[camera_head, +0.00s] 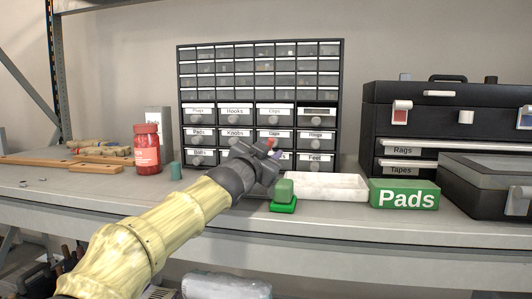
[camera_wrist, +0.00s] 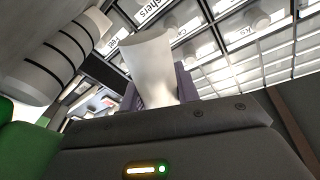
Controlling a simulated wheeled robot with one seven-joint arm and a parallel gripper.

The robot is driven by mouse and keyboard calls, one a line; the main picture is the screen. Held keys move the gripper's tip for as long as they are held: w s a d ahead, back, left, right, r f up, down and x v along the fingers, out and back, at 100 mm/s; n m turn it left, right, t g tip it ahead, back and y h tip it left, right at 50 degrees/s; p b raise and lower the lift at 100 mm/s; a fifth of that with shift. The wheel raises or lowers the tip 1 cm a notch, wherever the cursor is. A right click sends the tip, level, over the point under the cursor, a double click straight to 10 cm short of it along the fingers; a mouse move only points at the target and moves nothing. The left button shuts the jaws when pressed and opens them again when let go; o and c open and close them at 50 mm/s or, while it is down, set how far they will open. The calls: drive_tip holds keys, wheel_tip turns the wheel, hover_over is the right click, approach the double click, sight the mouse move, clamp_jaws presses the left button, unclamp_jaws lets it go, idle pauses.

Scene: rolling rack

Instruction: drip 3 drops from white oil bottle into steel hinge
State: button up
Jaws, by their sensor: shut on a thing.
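My gripper (camera_head: 268,155) is in front of the drawer cabinet, above the shelf and just over a green block on a bright green base (camera_head: 284,207). In the wrist view, a white tapered object, apparently the white oil bottle (camera_wrist: 152,62), sits between the greyish-purple fingers (camera_wrist: 158,88), which are shut on it. A pale cylinder with dark rings (camera_wrist: 52,48), possibly the steel hinge's barrel, is close by at the upper left, with a green surface (camera_wrist: 15,140) below it.
A white tray (camera_head: 325,187) and a green Pads box (camera_head: 404,194) stand right of my gripper. Black toolboxes (camera_head: 440,120) are farther right. A red jar (camera_head: 147,149) and wooden pieces (camera_head: 95,168) are left. The drawer cabinet (camera_head: 260,85) stands behind. The front shelf strip is mostly clear.

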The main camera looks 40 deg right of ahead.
drive_tip(key=f, duration=0.1)
drive_tip(key=n, duration=0.1)
drive_tip(key=f, duration=0.1)
drive_tip(key=shift+s+d+f+y, duration=0.25)
drive_tip(key=shift+d+f+y, duration=0.05)
drive_tip(key=shift+r, duration=0.1)
drive_tip(key=shift+r+p, duration=0.55)
drive_tip(key=shift+p, duration=0.05)
drive_tip(key=shift+s+d+r+g+p, duration=0.1)
drive_tip(key=shift+d+r+g+p, duration=0.05)
drive_tip(key=shift+r+p, duration=0.45)
drive_tip(key=shift+s+d+r+g+p, duration=0.1)
drive_tip(key=shift+d+r+g+p, duration=0.05)
drive_tip(key=shift+r+p, duration=0.4)
drive_tip(key=r+p, duration=0.4)
drive_tip(key=shift+w+a, duration=0.1)
drive_tip(key=shift+a, duration=0.15)
drive_tip(key=shift+r, duration=0.1)
